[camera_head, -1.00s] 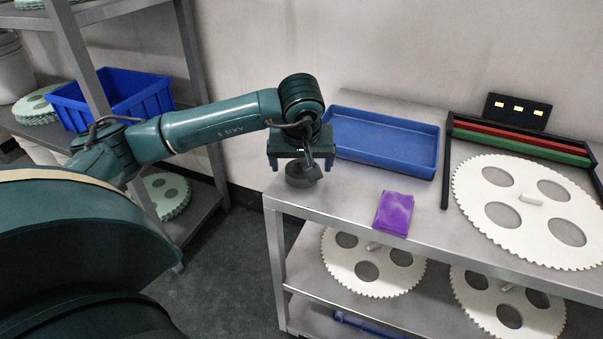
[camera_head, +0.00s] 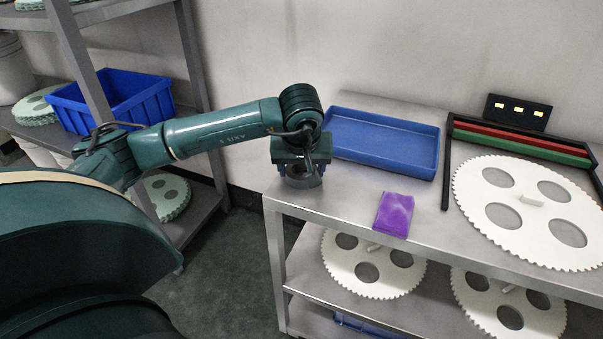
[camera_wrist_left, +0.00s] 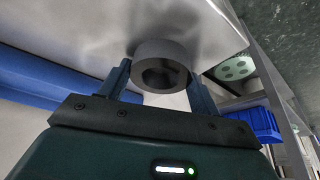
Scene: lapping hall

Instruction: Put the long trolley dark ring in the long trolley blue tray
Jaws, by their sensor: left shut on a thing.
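The dark ring (camera_head: 300,182) is at the left end of the trolley's top shelf, under my left gripper (camera_head: 299,178). In the left wrist view the dark ring (camera_wrist_left: 161,68) sits between the two fingers of my left gripper (camera_wrist_left: 160,85), which is shut on it. The ring appears to be at the shelf surface; I cannot tell if it is lifted. The blue tray (camera_head: 385,146) lies on the same shelf, just right of and behind the gripper, and its visible inside is empty. My right gripper is not in view.
A purple packet (camera_head: 394,214) lies right of the gripper. A large toothed disc (camera_head: 530,201) lies farther right, by a black frame with red and green bars (camera_head: 520,140). A blue bin (camera_head: 113,97) stands on the left rack. Bare shelf lies between ring and packet.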

